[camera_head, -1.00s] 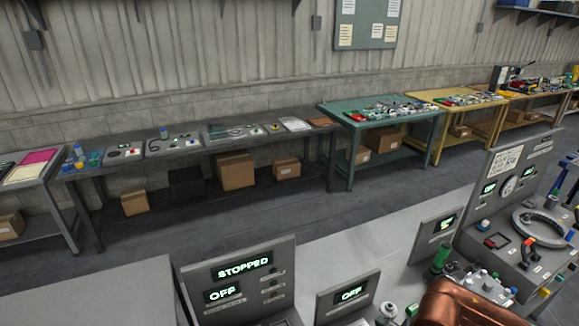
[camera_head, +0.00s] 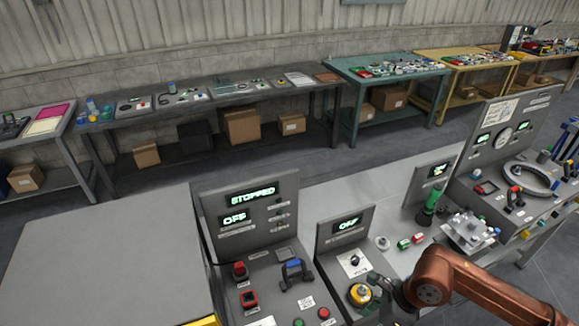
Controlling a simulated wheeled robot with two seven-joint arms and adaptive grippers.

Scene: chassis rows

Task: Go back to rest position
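My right arm comes in from the lower right as a copper-coloured link. My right gripper (camera_head: 385,303) is dark and partly cut off at the bottom edge, just right of a yellow round knob (camera_head: 360,294) on the middle console. I cannot tell if it touches the knob or whether its fingers are open. My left gripper is not in view.
The left console (camera_head: 248,200) reads STOPPED and OFF, with red switches (camera_head: 240,270) and a blue-topped handle (camera_head: 294,270). The middle panel (camera_head: 345,228) also has a lit display. A grey surface (camera_head: 100,260) lies left. Benches (camera_head: 215,95) line the wall beyond clear floor.

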